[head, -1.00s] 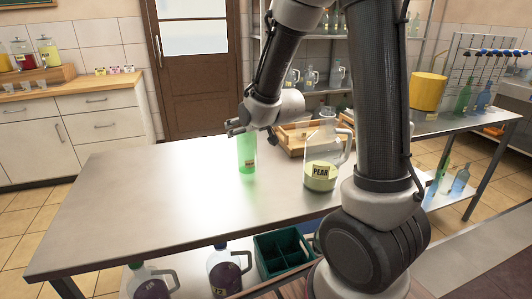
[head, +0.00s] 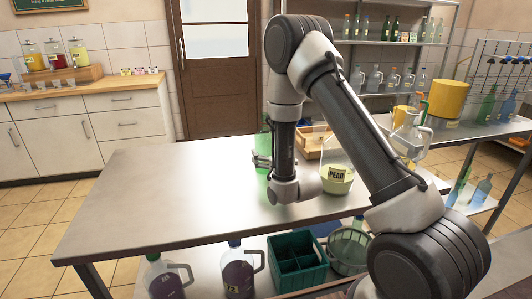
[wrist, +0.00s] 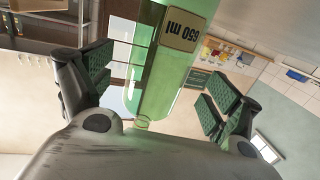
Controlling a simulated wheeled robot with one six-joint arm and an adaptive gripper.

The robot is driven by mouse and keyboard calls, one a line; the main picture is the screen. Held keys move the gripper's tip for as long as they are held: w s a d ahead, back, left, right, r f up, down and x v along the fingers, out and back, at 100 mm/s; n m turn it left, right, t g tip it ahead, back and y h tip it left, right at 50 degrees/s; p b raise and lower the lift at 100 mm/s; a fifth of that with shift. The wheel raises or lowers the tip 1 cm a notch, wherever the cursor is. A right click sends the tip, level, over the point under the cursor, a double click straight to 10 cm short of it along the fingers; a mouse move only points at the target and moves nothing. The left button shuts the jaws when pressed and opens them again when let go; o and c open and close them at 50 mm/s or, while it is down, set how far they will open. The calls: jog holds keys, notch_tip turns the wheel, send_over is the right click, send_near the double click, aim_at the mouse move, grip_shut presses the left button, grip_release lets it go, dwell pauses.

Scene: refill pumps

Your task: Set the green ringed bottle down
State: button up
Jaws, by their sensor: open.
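The green bottle (head: 265,140) stands upright on the steel table (head: 150,190), near its far edge. My forearm and gripper partly hide its lower part, so its base is hard to see. My gripper (head: 262,160) is level with the bottle's lower half. In the wrist view, the green bottle (wrist: 165,75) with its "650 ml" label lies between the two spread finger pads of my gripper (wrist: 160,88). Gaps show on both sides, so the pads are apart from it. I cannot make out a ring clearly.
A clear jug labelled PEAR (head: 338,177) stands close to the right of my gripper. A wooden tray (head: 309,147) lies behind it. The table's left half is clear. A green crate (head: 297,263) and dark-filled jugs (head: 238,275) are on the shelf below.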

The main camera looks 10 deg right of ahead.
aim_at(264, 149)
jog(key=x, duration=0.4)
jog(key=shift+w+d, duration=0.1)
jog(key=c, duration=1.5)
